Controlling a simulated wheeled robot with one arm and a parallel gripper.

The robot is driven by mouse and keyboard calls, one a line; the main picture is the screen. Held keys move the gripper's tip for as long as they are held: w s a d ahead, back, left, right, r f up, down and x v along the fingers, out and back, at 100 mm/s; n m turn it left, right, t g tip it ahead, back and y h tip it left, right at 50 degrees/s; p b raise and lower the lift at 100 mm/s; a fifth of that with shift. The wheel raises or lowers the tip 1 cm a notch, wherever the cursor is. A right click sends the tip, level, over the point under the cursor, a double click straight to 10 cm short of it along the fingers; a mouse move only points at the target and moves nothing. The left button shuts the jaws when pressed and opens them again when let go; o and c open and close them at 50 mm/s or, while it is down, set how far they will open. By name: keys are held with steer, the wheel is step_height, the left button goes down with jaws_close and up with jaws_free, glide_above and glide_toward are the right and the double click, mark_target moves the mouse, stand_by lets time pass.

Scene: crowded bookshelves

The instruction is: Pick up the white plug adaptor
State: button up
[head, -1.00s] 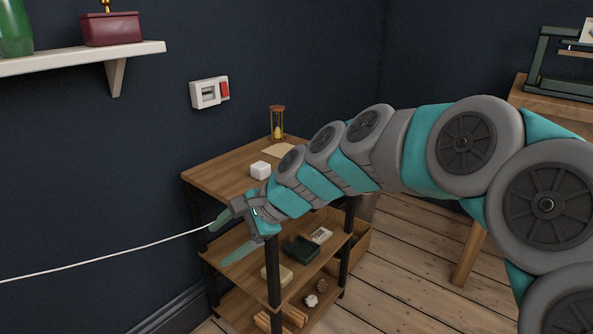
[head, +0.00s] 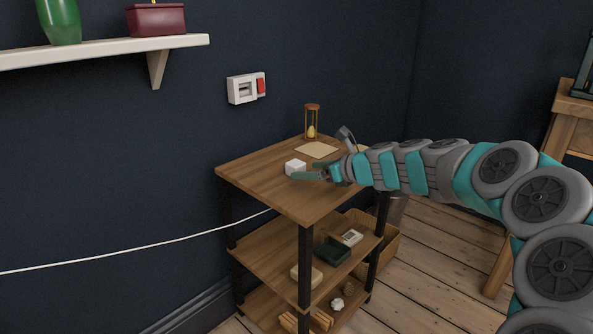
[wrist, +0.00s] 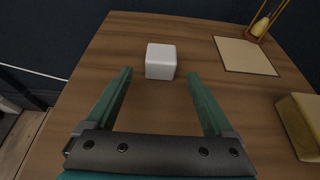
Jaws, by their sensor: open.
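The white plug adaptor (head: 295,167) is a small white block on the wooden top of the shelf unit. It also shows in the wrist view (wrist: 161,61), just beyond the fingertips and roughly midway between their lines. My gripper (wrist: 160,75) is open and empty, its two green fingers spread apart on either side of bare wood. In the head view my gripper (head: 303,174) is low over the top, right by the adaptor, with a finger partly in front of it.
A paper sheet (wrist: 244,56) and an hourglass (head: 312,122) are behind the adaptor. A yellowish block (wrist: 301,124) lies to the right in the wrist view. Lower shelves hold a dark green box (head: 332,250) and other items. A white cord (head: 150,247) runs along the wall.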

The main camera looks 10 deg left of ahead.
steer(key=shift+x, duration=1.25)
jaws_close()
